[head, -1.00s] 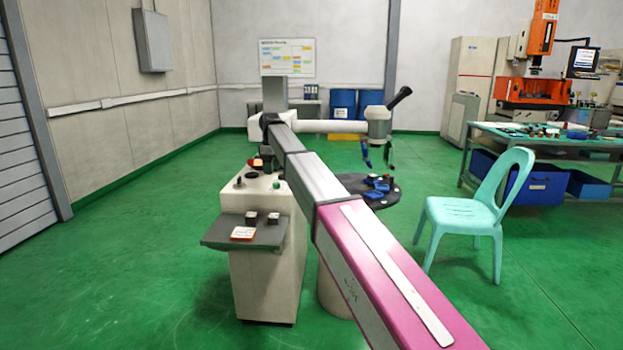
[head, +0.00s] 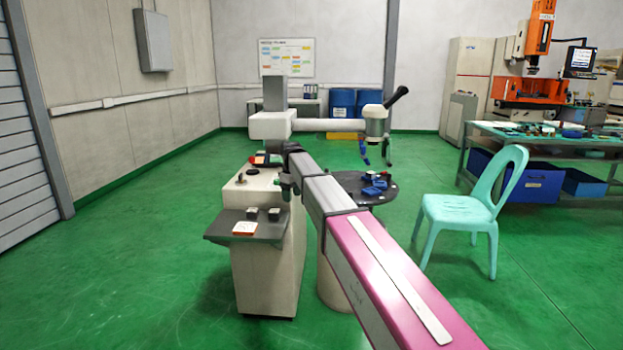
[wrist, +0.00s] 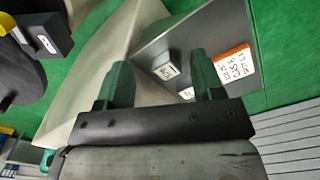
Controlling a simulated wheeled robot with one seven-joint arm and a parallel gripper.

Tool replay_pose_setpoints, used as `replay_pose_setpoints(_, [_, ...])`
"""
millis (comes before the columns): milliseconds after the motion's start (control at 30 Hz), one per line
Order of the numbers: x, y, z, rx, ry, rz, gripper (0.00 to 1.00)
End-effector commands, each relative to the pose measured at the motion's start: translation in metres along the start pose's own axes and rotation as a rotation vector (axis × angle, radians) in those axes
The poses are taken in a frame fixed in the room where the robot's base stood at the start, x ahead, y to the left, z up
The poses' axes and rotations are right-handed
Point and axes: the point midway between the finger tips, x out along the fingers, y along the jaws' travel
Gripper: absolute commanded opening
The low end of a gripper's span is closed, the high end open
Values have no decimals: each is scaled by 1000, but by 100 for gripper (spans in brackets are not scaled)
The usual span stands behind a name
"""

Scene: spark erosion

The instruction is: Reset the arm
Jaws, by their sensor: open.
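My gripper (wrist: 163,78) shows in the wrist view with its two dark green fingers apart and nothing between them. In the head view my arm reaches forward from the lower right, and its far end is beside the beige machine cabinet (head: 262,265). My fingers look small there and partly blend with the arm. In the wrist view the fingers overlap the dark shelf (wrist: 190,35), which bears small pale-topped blocks (wrist: 166,70) and an orange-edged label block (wrist: 234,66). I cannot tell the exact gap between fingers and shelf.
A round dark table (head: 352,184) with blue pieces (head: 374,187) stands right of my arm's end. A turquoise chair (head: 465,208) and a green workbench (head: 545,142) are at the right. A white horizontal machine arm (head: 330,125) spans behind. Green floor is clear at left.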

Motion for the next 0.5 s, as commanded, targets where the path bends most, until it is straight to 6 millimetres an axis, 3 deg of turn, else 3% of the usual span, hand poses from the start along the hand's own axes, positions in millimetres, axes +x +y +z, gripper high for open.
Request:
replay_pose_setpoints(267, [105, -16, 123, 278, -3, -2, 61])
replay_pose_setpoints(500, [186, -49, 239, 569, -2, -1, 61])
